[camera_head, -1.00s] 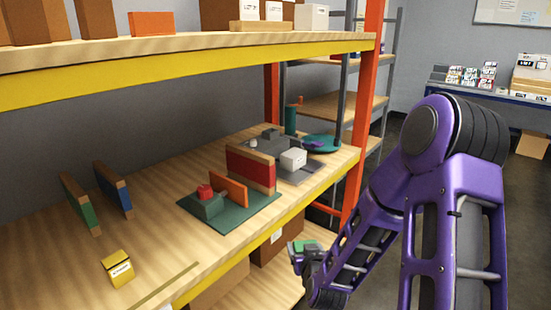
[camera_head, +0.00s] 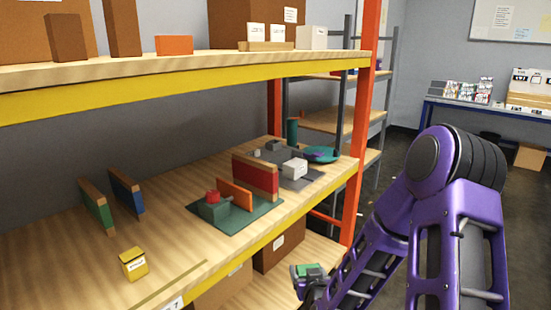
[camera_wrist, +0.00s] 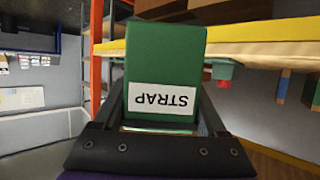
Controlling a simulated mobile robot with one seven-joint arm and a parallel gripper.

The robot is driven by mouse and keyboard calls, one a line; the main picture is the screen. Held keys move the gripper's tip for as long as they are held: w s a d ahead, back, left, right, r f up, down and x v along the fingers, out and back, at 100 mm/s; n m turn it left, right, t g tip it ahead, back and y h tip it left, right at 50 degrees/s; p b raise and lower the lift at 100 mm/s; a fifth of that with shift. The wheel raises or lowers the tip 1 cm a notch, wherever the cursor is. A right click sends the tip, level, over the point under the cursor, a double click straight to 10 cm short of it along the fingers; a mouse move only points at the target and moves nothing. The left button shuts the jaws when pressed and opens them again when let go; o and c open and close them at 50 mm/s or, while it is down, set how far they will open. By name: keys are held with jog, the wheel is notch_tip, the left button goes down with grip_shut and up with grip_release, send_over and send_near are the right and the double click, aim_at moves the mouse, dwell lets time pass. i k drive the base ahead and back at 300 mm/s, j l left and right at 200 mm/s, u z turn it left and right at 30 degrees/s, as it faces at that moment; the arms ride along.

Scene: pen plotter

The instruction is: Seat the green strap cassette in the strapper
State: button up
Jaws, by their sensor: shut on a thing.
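The green strap cassette (camera_wrist: 165,60) is a green block with a white label reading STRAP, upside down in the wrist view. My gripper (camera_wrist: 160,128) is shut on it; the cassette stands out beyond the dark fingers. In the head view the cassette (camera_head: 309,270) and my gripper (camera_head: 312,285) are low, in front of the shelf and below its work surface. On the shelf, a dark green base (camera_head: 248,216) carries a red panel (camera_head: 255,176), an orange plate (camera_head: 235,193) and a red knob (camera_head: 213,196). I cannot tell for sure whether this is the strapper.
A grey machine with a white box (camera_head: 294,169) and a teal disc (camera_head: 320,155) stands farther right. A yellow box (camera_head: 133,263), a green panel (camera_head: 97,208) and a blue panel (camera_head: 126,193) stand left. The yellow shelf edge (camera_head: 300,212) and orange post (camera_head: 362,120) are obstacles.

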aim_at(274, 149)
jog(key=u, duration=0.45)
jog(key=i+l+u, duration=0.1)
jog(key=l+u, duration=0.4)
jog(key=l, duration=0.15)
jog(key=i+l+u, duration=0.15)
jog(key=l, duration=0.2)
jog(key=l+u, duration=0.15)
jog(key=l, duration=0.2)
jog(key=l+u, duration=0.2)
jog(key=l, duration=3.2)
